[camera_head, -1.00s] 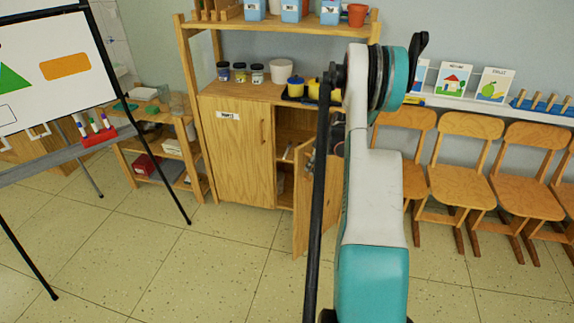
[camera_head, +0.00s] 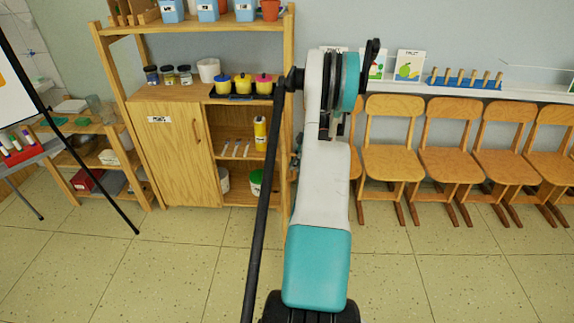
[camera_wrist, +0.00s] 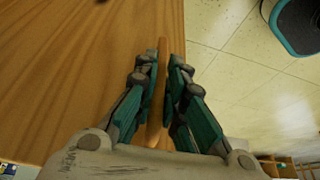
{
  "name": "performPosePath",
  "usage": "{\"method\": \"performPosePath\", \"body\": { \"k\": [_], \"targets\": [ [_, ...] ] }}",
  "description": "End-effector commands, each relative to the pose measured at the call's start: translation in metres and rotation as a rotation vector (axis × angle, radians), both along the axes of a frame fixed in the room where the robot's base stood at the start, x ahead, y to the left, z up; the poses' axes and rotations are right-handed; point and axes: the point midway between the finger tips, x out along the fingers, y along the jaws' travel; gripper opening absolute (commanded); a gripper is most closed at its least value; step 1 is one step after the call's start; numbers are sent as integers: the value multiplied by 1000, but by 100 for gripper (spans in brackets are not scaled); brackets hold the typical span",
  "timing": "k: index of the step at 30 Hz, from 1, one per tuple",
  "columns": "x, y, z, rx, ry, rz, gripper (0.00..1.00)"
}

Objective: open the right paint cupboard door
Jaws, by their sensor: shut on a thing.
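The paint cupboard (camera_head: 165,98) stands against the wall in the head view. Its left door (camera_head: 175,160) is closed. The right half is open and shows its shelves. The right door swings out toward me and is mostly hidden behind my arm in the head view. In the wrist view its wooden face (camera_wrist: 80,75) fills the left side. My gripper (camera_wrist: 164,70) is shut on the door's upright wooden handle (camera_wrist: 156,120), with a finger on each side of it. My arm hides the gripper in the head view.
A yellow bottle (camera_head: 260,133) and a green-lidded tub (camera_head: 256,182) stand inside the cupboard. Coloured pots (camera_head: 243,84) stand on top. Several wooden chairs (camera_head: 393,162) line the wall at right. An easel leg (camera_head: 90,180) stands at left. The tiled floor (camera_head: 180,265) in front is clear.

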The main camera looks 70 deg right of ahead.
Motion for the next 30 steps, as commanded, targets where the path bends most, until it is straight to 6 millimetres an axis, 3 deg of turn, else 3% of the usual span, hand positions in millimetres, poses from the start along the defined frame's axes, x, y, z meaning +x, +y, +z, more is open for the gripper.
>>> {"method": "performPosePath", "body": {
  "k": [13,15,17,30],
  "targets": [
    [-1,-5,1,-6,-5,-3,0],
    [-1,-5,1,-6,-5,-3,22],
    [-1,-4,1,-5,-4,-3,31],
    [-5,-5,8,-3,-2,-2,31]
  ]
}}
